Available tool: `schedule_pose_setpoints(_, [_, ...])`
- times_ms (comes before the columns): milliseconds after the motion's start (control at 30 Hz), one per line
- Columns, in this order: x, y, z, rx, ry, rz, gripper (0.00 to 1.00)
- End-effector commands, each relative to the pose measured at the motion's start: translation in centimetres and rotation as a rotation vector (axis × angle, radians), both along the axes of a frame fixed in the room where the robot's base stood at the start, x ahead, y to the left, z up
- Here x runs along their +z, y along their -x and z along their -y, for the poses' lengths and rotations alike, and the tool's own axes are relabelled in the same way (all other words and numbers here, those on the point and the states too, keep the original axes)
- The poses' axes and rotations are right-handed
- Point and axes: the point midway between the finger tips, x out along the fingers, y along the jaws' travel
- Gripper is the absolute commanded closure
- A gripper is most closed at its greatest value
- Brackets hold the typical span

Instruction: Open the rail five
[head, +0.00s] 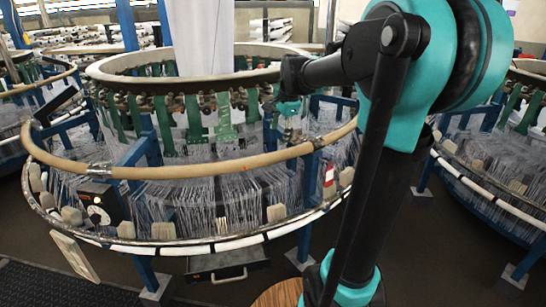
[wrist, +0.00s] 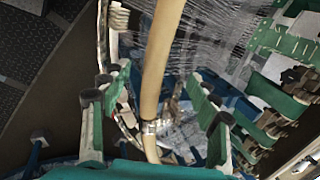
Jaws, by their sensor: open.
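A tan tubular rail (head: 215,170) curves around the front of the circular loom, with metal collars where its sections meet. No number shows, so I cannot tell which section is rail five. In the wrist view a length of tan rail (wrist: 160,60) runs from the top down between my two fingers, with a metal collar (wrist: 149,127) low on it. My gripper (wrist: 160,84) is open, one finger on each side of the rail, and I see no clear contact. In the head view my gripper (head: 289,106) is small and partly hidden at the loom's right side, near the green parts.
Green shuttle parts (wrist: 280,100) stand right of my gripper. Another loom (head: 500,180) is at the right; dark floor lies between.

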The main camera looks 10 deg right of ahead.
Motion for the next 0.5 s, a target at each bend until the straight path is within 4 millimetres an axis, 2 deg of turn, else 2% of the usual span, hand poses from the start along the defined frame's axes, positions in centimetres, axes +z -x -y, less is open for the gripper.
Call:
schedule_pose_setpoints(100, [-2.3, -0.9, -0.3, 0.001, 0.000, 0.000, 0.39])
schedule_pose_setpoints(500, [-9.4, -3.4, -1.1, 0.000, 0.000, -0.001, 0.39])
